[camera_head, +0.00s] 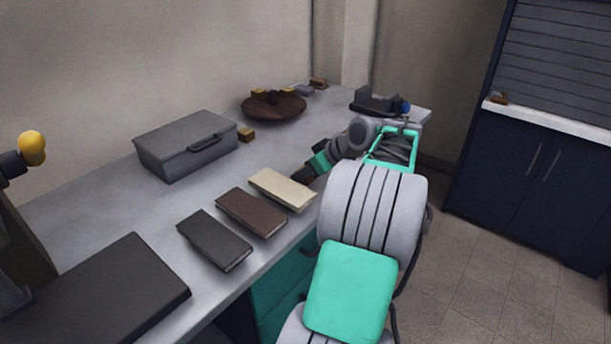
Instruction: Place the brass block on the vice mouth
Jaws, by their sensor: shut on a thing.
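My gripper (307,174) is low over the bench, just right of the cream book, pointing down and left. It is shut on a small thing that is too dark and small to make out. A brass-coloured block (247,134) sits on the bench at the right end of the grey case. More brass-coloured pieces (288,93) lie on a round brown wooden disc (262,108). The vice (372,101), dark with a blue knob, stands at the bench's far right end, behind my arm. Its mouth is too small to see clearly.
A grey case (185,144) stands at the back of the bench. Cream (281,188), brown (250,212) and black (213,240) books lie in a row near the front edge. A large dark slab (97,295) lies front left. Bare bench lies between the books and the disc.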

